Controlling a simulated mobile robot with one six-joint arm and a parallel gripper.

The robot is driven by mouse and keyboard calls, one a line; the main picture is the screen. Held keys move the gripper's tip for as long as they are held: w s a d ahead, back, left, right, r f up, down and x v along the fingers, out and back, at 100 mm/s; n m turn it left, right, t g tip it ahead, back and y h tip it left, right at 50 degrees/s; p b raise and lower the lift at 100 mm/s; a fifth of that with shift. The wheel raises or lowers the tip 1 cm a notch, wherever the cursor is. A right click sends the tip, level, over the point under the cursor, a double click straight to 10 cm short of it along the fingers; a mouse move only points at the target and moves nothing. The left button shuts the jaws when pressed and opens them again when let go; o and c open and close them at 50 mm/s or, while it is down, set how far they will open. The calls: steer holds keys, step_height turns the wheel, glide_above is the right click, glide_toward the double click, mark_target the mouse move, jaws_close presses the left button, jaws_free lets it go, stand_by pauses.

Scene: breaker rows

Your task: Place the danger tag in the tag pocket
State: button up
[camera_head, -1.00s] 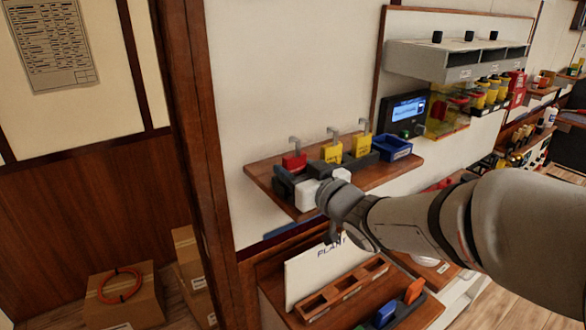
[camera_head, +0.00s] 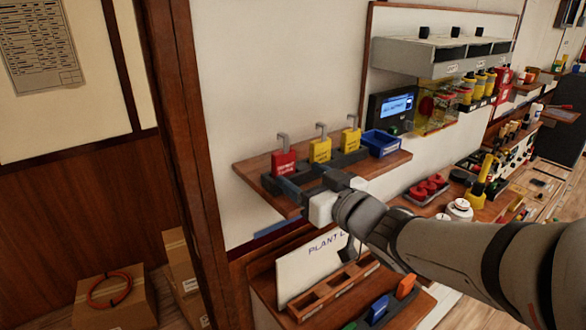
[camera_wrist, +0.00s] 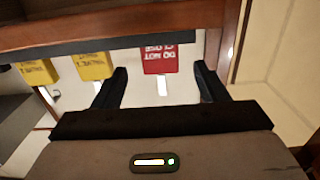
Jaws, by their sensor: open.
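A red tag with a grey hook (camera_head: 284,163) stands upright at the left end of a dark rack (camera_head: 350,158) on a wooden wall shelf. White lettering shows on its face; I take it as the danger tag. In the wrist view the red tag (camera_wrist: 160,60) appears upside down, between my finger tips and beyond them. My gripper (camera_head: 303,179) is open at the shelf's front edge, its fingers (camera_wrist: 160,78) spread with a gap on both sides of the tag. I cannot tell which holder is the tag pocket.
Two yellow tags (camera_head: 320,150) stand right of the red one, then a blue bin (camera_head: 380,142) and a small display (camera_head: 397,106). Below is a white board (camera_head: 312,265) with a wooden slotted rack (camera_head: 335,290). A wooden post (camera_head: 190,130) stands left.

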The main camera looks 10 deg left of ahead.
steer(key=d+f+m+t+h, duration=0.1)
steer(key=d+f+m+h, duration=0.25)
steer(key=d+h, duration=0.45)
steer(key=d+f+m+h, duration=0.3)
steer(key=d+m+h, duration=0.1)
steer(key=d, duration=0.8)
steer(key=s+d+f+m+g, duration=0.1)
steer(key=s+f+g, duration=0.3)
steer(key=s, duration=0.4)
steer(key=s+d+f+m+g+h, duration=0.1)
steer(key=s+d+f+g, duration=0.3)
steer(key=s, duration=0.4)
steer(key=shift+g, duration=0.6)
